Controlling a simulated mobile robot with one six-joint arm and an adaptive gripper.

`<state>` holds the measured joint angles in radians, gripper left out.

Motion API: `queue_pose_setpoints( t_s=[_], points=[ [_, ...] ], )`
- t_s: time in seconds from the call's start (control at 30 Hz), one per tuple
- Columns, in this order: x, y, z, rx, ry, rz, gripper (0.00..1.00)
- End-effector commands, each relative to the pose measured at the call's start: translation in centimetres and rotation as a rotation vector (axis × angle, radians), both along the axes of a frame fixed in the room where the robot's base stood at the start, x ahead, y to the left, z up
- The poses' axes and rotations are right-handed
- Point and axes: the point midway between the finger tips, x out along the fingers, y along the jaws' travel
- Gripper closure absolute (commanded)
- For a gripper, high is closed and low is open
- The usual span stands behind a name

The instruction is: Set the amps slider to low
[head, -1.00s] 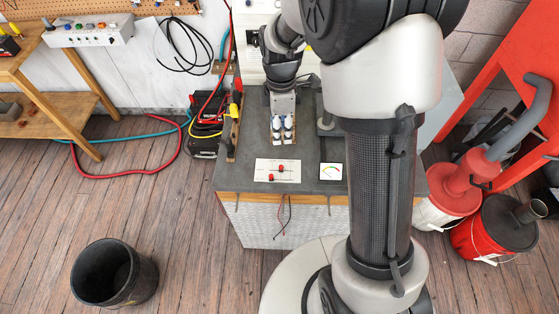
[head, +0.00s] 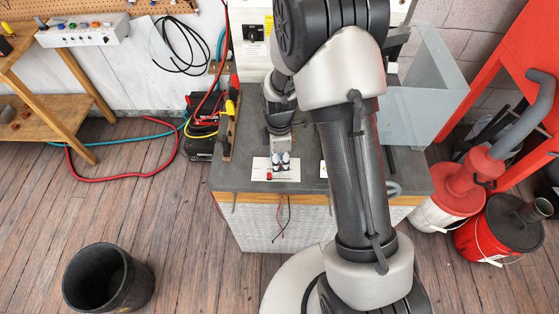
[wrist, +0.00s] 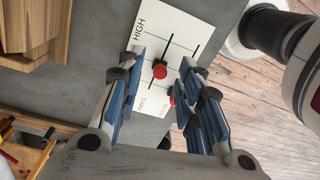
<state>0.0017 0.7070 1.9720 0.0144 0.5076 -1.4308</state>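The white slider panel (wrist: 168,45) lies on the grey bench top, with "HIGH" printed near one edge and small lettering, seemingly "AMPS" and another label, at its lower end. It carries two red slider knobs on dark slots. One red knob (wrist: 159,71) shows fully, partway along its slot. The other red knob (wrist: 172,100) is partly hidden by the right finger. In the head view the panel (head: 259,170) lies under my gripper (head: 281,160). My gripper (wrist: 155,100) is open and empty, its blue-padded fingers on either side of the knobs. Contact cannot be told.
A gauge beside the panel is mostly hidden by my arm. A grey metal housing (head: 410,100) is at right. A black bin (head: 108,280) stands on the floor.

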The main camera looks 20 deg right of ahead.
Motion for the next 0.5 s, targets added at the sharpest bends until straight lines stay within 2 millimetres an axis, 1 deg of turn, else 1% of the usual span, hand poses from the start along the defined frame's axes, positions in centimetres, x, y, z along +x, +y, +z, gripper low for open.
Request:
queue_pose_setpoints(
  t_s=[0.2, 0.5],
  points=[
    [0.0, 0.0, 0.0, 0.0, 0.0, 0.0, 0.67],
    [0.0, 0.0, 0.01, 0.0, 0.0, 0.0, 0.87]
  ],
)
